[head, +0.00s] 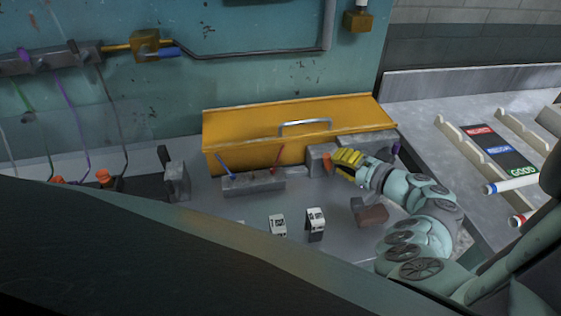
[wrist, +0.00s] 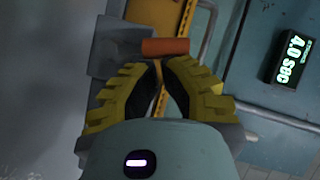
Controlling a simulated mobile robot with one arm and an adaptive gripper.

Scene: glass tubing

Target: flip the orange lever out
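The orange lever shows in the wrist view (wrist: 166,46) as a short orange bar beside a grey block (wrist: 118,48). It lies across the picture just beyond my fingertips. In the head view the orange lever (head: 328,161) is a small orange piece at the grey block in front of the yellow box. My gripper (wrist: 161,66) has yellow ribbed fingers with dark pads. Their tips are drawn nearly together, with a narrow gap and nothing seen between them. In the head view my gripper (head: 346,165) is right beside the lever. I cannot tell whether it touches.
A yellow box (head: 240,125) with a metal handle stands behind the lever. A grey block (head: 252,184) with a blue and a red lever is to the left. White-topped switches (head: 315,217) and a brown piece (head: 371,212) are in front.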

